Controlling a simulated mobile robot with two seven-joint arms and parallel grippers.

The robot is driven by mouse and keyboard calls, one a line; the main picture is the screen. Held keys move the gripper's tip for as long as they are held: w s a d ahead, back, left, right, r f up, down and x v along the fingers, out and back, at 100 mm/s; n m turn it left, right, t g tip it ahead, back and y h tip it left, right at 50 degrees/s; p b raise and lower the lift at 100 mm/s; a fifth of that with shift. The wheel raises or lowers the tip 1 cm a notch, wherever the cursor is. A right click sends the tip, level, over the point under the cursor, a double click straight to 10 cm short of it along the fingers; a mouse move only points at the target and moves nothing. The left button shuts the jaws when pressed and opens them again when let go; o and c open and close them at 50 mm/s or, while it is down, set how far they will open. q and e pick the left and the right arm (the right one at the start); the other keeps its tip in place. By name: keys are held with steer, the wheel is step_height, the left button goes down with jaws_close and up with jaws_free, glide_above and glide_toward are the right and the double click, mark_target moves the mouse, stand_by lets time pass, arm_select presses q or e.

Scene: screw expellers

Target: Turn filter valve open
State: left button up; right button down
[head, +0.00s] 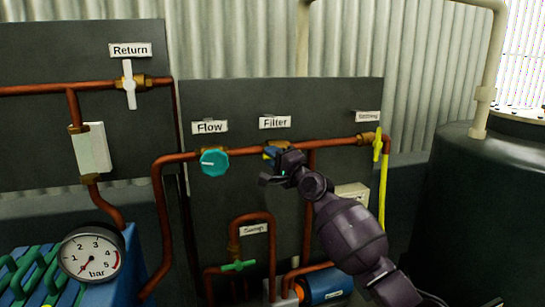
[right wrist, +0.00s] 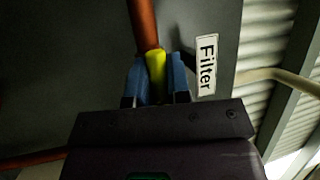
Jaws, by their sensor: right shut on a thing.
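The filter valve sits on the horizontal copper pipe under the "Filter" label (head: 275,122). In the head view my right gripper (head: 271,155) is at this valve and covers most of it. In the right wrist view the yellow valve handle (right wrist: 155,66) is between the blue fingertips of my right gripper (right wrist: 155,80), which is shut on it. There the handle appears roughly in line with the copper pipe (right wrist: 143,25) behind it, but its exact angle is hard to tell. The "Filter" label (right wrist: 207,64) is beside it. My left gripper is not in view.
A teal flow knob (head: 214,162) is close left of my right gripper. A yellow-handled valve (head: 377,145) is to the right, and a green-handled valve (head: 239,265) below. A pressure gauge (head: 91,256) is at lower left. A dark tank (head: 480,200) stands at right.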

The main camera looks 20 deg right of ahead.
steer(key=shift+f, duration=0.1)
steer(key=c, duration=1.1)
jaws_free()
steer(key=shift+p+v, duration=0.55)
steer(key=shift+v, duration=4.9)
